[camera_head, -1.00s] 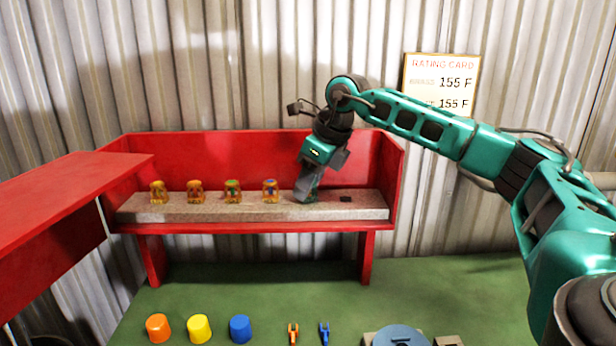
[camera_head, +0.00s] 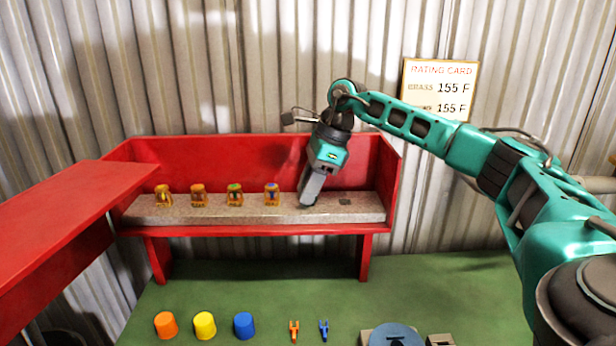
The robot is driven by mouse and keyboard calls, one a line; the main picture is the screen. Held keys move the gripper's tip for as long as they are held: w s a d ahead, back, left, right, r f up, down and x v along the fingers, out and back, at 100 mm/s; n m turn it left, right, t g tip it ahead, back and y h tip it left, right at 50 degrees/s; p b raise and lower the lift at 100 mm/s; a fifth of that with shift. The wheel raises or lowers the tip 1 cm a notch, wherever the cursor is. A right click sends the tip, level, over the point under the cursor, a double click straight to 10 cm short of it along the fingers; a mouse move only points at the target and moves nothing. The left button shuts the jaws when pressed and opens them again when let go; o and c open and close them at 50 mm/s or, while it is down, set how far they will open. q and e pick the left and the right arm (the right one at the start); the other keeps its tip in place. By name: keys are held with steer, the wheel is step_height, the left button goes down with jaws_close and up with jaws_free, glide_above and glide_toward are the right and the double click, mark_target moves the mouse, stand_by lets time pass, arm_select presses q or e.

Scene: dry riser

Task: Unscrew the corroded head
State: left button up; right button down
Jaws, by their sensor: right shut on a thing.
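My right gripper (camera_head: 309,200) points down at the grey shelf board of the red cabinet, to the right of the row of heads. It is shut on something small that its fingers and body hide. Four brass-coloured heads stand in a row on the board: one (camera_head: 162,195) at the far left, a duller brown one (camera_head: 198,195), one with a green top (camera_head: 235,194) and one with a blue top (camera_head: 271,193). I cannot tell from here which is corroded. My left gripper is not in view.
The red cabinet (camera_head: 150,236) has an open red lid on the left. A dark square (camera_head: 344,201) marks the board right of my gripper. Orange (camera_head: 165,325), yellow (camera_head: 204,325) and blue (camera_head: 244,325) caps stand on the green bench (camera_head: 310,285). A rating card (camera_head: 438,88) hangs behind.

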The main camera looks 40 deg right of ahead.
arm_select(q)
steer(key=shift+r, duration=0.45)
arm_select(e)
steer(key=shift+d+n, duration=0.25)
steer(key=shift+n, duration=0.35)
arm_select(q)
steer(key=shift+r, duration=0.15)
arm_select(e)
steer(key=shift+r+g, duration=0.1)
steer(key=shift+g, duration=0.2)
